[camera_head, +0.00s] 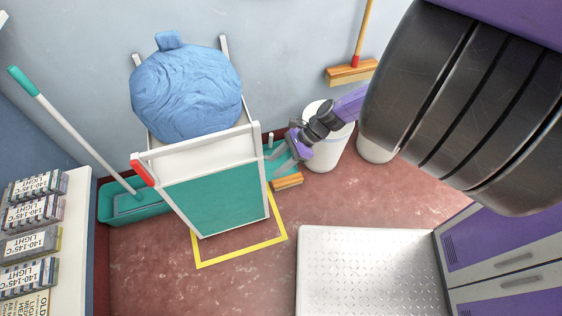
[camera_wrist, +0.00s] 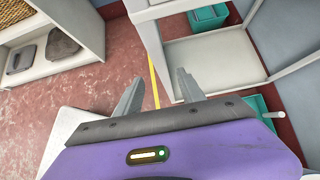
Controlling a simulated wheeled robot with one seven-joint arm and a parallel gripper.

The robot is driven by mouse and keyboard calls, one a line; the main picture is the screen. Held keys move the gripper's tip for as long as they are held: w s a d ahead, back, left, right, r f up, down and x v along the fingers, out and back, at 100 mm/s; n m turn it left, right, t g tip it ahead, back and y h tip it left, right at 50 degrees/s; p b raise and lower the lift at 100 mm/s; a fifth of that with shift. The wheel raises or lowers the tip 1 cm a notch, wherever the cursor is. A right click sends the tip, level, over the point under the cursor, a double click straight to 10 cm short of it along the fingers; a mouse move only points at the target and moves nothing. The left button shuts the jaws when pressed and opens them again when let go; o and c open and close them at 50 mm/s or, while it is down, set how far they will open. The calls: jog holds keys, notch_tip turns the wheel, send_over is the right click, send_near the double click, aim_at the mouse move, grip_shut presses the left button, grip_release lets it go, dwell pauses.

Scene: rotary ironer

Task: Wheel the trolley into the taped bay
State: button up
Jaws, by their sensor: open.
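The trolley (camera_head: 215,196) has a white frame, a green front panel and a red piece on its left corner. A blue tied bag (camera_head: 186,88) sits on top. Yellow tape (camera_head: 240,255) on the floor shows in front of the trolley and along its right side; the rest of the outline is hidden. My gripper (camera_head: 278,153) is open and empty, just right of the trolley's top rail. In the wrist view, the open fingers (camera_wrist: 159,86) are near a white post of the trolley (camera_wrist: 205,56), with the tape (camera_wrist: 153,82) below. I cannot tell whether they touch it.
A teal tub (camera_head: 117,207) with a leaning mop stands left of the trolley. A white bucket (camera_head: 325,150) and a wooden brush (camera_head: 287,181) are to its right. A white ridged platform (camera_head: 365,270) stands at front right. Shelves of boxes (camera_head: 33,215) line the left.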

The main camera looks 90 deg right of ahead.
aim_at(263, 175)
jog(key=shift+d, duration=0.15)
jog(key=shift+f, duration=0.15)
jog(key=shift+b+x, duration=0.4)
jog(key=shift+x, duration=3.4)
grip_shut()
